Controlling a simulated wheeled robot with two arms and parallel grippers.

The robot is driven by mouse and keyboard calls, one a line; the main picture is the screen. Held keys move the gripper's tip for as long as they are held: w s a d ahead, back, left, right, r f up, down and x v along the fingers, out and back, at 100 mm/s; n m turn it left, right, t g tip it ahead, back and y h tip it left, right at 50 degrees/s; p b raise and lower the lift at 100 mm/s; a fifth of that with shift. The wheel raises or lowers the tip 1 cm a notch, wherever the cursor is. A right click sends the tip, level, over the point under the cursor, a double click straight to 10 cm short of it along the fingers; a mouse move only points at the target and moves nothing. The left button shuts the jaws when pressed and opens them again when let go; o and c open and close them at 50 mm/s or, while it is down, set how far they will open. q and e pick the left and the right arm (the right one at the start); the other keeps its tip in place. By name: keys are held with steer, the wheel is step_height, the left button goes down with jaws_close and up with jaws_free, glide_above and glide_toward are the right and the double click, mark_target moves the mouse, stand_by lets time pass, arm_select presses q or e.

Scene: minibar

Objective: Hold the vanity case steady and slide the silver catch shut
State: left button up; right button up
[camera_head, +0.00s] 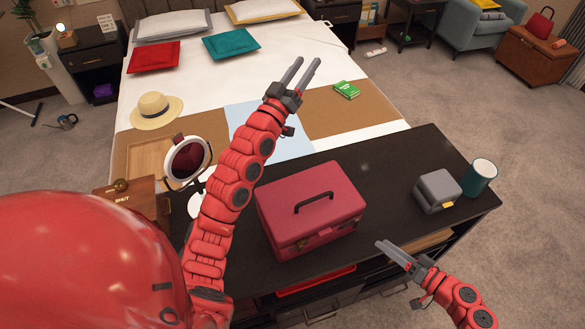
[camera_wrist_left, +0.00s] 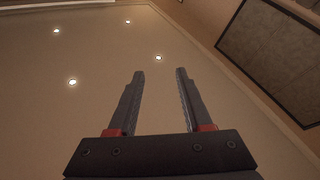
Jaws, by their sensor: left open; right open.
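The vanity case (camera_head: 312,190) is a dark red box with a black top handle. It stands upright on the dark counter, its lid looking closed. Small metal fittings (camera_head: 318,239) show on its front face; I cannot tell from here which is the silver catch or whether it is shut. My left gripper (camera_head: 308,66) is raised beyond the case, over the bed in the picture, touching nothing. In the left wrist view its fingers (camera_wrist_left: 160,75) are apart and empty, facing the ceiling. My right gripper (camera_head: 383,244) is open and empty, right of the case's front and apart from it.
On the dark counter (camera_head: 385,165), a grey box (camera_head: 437,190) with a yellow tab and a teal cup (camera_head: 480,177) stand at the right. Counter space right of the case is clear.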

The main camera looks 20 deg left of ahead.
arm_select(q)
steer(key=d+f+m+g+h, duration=0.1)
steer(key=d+m+g+h, duration=0.4)
steer(key=d+g, duration=0.15)
steer(key=m+g+y, duration=0.2)
steer(key=m+g, duration=0.2)
steer(key=g, duration=0.4)
glide_above(314, 198)
steer(key=w, duration=0.4)
step_height(314, 198, down, 8)
steer(key=s+a+f+m+g+y, duration=0.1)
steer(key=s+a+f+g+y, duration=0.25)
steer(key=s, duration=0.55)
steer(key=shift+g+h, duration=0.25)
steer(key=shift+g, duration=0.05)
steer(key=x, duration=1.6)
steer(key=shift+w+a+f, duration=0.1)
steer(key=shift+a+f, duration=0.1)
steer(key=shift+a, duration=0.15)
steer(key=shift+w+d+f, duration=0.15)
steer(key=shift+w+f, duration=0.2)
steer(key=shift+f, duration=0.3)
steer(key=shift+c, duration=0.2)
jaws_close()
